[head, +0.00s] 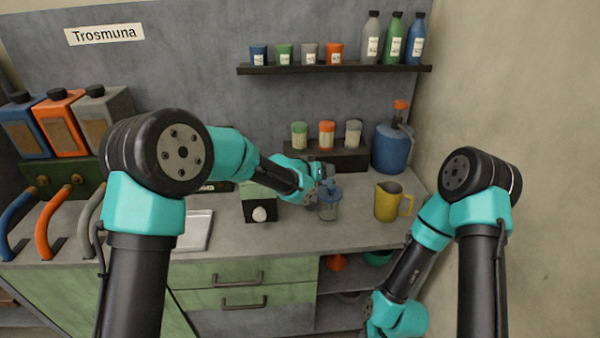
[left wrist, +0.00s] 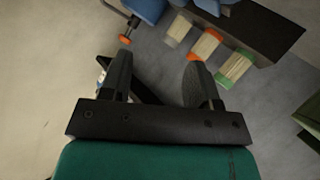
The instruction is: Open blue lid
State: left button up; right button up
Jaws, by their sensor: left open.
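A clear jar (head: 328,210) with a blue lid (head: 331,190) stands upright on the counter, right of the middle in the head view. The lid sits on top of the jar. My left gripper (head: 324,171) is just above and behind the lid, very close to it; I cannot tell whether they touch. In the left wrist view my left gripper (left wrist: 158,75) has its two dark fingers apart, with nothing seen between them. The blue lid is not clearly seen in that view. My right arm hangs down at the right, and its gripper is out of frame.
A yellow jug (head: 388,202) stands right of the jar, and a blue container (head: 392,148) behind it. A dark riser (head: 325,155) carries small jars behind. A shelf (head: 335,69) is higher up.

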pick_arm(q)
jog(key=v, duration=1)
jog(key=shift+s, duration=0.2)
jog(key=shift+a+r, duration=0.1)
jog(key=shift+a, duration=0.05)
jog(key=s+a+f+n+g+y, duration=0.1)
jog(key=s+a+f+n+y, duration=0.15)
jog(key=a+f, duration=0.75)
jog(key=s+a+f+n+g+y, duration=0.15)
jog(key=s+a+f, duration=0.25)
jog(key=a+f, duration=0.5)
jog(key=s+a+f+n+g+y, duration=0.1)
jog(key=s+a+f+g, duration=0.1)
jog(key=s+f, duration=0.7)
jog(key=s+a+f+n+g+y, duration=0.1)
jog(key=s+a+f+g, duration=0.2)
jog(key=s+f, duration=0.7)
jog(key=s+a, duration=0.1)
jog(key=s, duration=0.4)
jog(key=shift+s+a+f, duration=0.15)
jog(key=shift+a+f, duration=0.1)
jog(key=shift+a, duration=0.1)
